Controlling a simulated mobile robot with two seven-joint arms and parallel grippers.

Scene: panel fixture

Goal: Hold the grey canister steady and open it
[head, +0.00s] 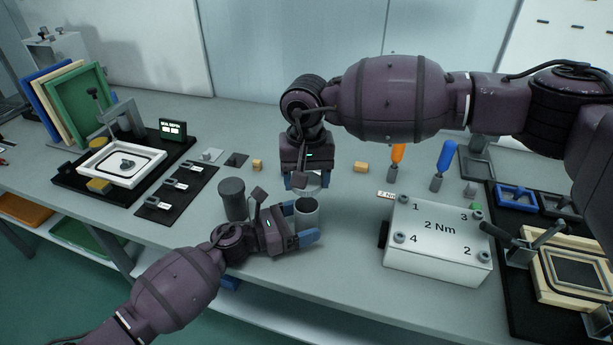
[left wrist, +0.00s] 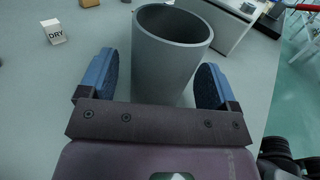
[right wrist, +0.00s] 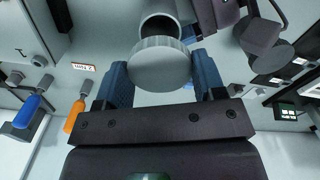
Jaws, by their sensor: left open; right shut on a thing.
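The grey canister (head: 306,216) stands upright on the bench with its top open. The left wrist view shows its hollow inside and wall (left wrist: 168,70). My left gripper (head: 298,224) is open, with its blue fingers on either side of the canister and visible gaps beside it. My right gripper (head: 306,183) is shut on the round grey lid (right wrist: 160,65), which has a ribbed edge. It holds the lid above the canister, apart from it. The canister's open mouth shows just past the lid in the right wrist view.
A darker grey cylinder (head: 232,198) stands close to the left of the canister. A white box marked 2 Nm (head: 438,245) is to the right, with orange (head: 398,153) and blue (head: 445,155) handled tools behind. A black fixture board (head: 70,175) lies at left.

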